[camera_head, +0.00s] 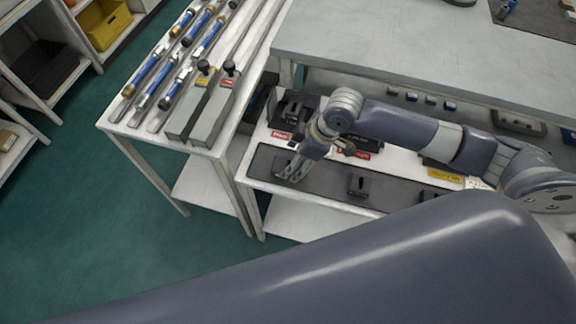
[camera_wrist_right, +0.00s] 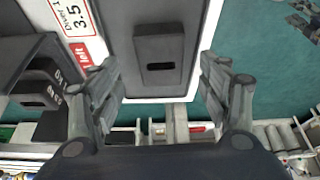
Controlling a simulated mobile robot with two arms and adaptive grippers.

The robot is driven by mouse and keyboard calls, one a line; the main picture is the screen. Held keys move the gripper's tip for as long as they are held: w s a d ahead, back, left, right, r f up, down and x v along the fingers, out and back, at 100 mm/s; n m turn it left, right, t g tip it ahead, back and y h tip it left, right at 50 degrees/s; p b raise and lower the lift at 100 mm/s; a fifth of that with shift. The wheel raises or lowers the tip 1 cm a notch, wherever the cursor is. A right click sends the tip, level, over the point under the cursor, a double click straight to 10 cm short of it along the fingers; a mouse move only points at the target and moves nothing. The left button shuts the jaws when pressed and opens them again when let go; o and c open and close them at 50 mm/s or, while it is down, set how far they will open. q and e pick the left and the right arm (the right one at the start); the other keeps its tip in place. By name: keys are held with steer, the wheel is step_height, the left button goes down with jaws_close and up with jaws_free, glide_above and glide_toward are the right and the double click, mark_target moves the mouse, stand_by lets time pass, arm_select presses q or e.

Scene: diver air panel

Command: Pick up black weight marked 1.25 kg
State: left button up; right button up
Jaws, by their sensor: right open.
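A black weight with a slotted handle (camera_wrist_right: 160,58) lies on the dark grey mat (camera_wrist_right: 120,12) in the right wrist view. It sits between my right gripper's fingers (camera_wrist_right: 161,78), which are spread apart on either side of it and hold nothing. No marking on this weight is legible. In the head view my right gripper (camera_head: 287,171) is low over the left end of the mat, partly hiding the weight there. Another black weight (camera_head: 358,185) lies on the mat to the right. My left gripper is not in view.
Black weights (camera_wrist_right: 37,88) stand in a dark holder beside the mat, near a red and white label (camera_wrist_right: 75,20). The grey worktop (camera_head: 420,55) lies behind the arm. Green floor (camera_head: 110,220) is clear at left.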

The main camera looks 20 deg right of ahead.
steer(key=shift+x, duration=1.5)
steer(key=shift+s, duration=0.1)
jaws_close()
steer(key=shift+a+r, duration=0.1)
steer(key=shift+r, duration=0.05)
steer(key=shift+r, duration=0.1)
